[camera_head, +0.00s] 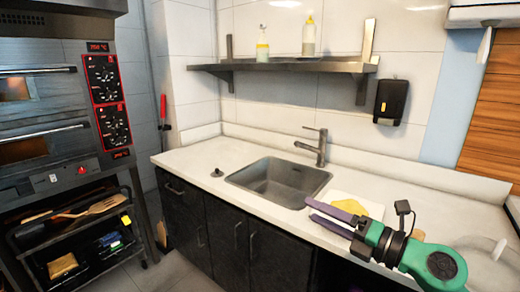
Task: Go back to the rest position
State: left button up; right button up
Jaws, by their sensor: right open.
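My right gripper (333,216) comes in from the lower right, with purple fingers and a green and black arm. Its fingers are apart, with nothing seen between them. It is over the front of the white counter (210,158), to the right of the sink (280,182). A pale cloth or sheet with a yellow patch (350,206) lies on the counter just behind the fingers, partly hidden by them. My left gripper is not in view.
A faucet (318,147) stands behind the sink. Ovens (50,140) and a cart (80,235) with utensils are at the left. A shelf (290,66) holds two bottles. A black dispenser (391,100) hangs on the wall. The counter left of the sink is mostly clear.

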jog(key=w+d+m+t+h, duration=0.2)
jog(key=d+m+t+h, duration=0.6)
jog(key=m, duration=0.8)
jog(key=s+d+f+m+g+h, duration=0.2)
jog(key=d+f+m+h, duration=0.2)
jog(key=f+m, duration=0.15)
jog(key=s+d+f+m+g+h, duration=0.25)
jog(key=f+m+h, duration=0.2)
jog(key=f, duration=0.25)
jog(key=s+a+f+m+g+y, duration=0.25)
jog(key=s+f+g, duration=0.35)
jog(key=s+f, duration=0.4)
jog(key=s+a+f+m+g+y, duration=0.1)
jog(key=s+a+f+m+g, duration=0.15)
jog(key=s+f+g, duration=0.65)
notch_tip(320, 180, down, 26)
jog(key=s+t, duration=0.2)
jog(key=s, duration=0.1)
jog(key=s+d+f+g, duration=0.1)
jog(key=s+f, duration=0.5)
jog(key=s, duration=0.1)
jog(key=s+d+f, duration=0.2)
jog(key=s+f, duration=0.4)
jog(key=s, duration=0.2)
jog(key=shift+s+d+f+g, duration=0.15)
jog(key=shift+d+g, duration=0.1)
jog(key=shift+g, duration=0.1)
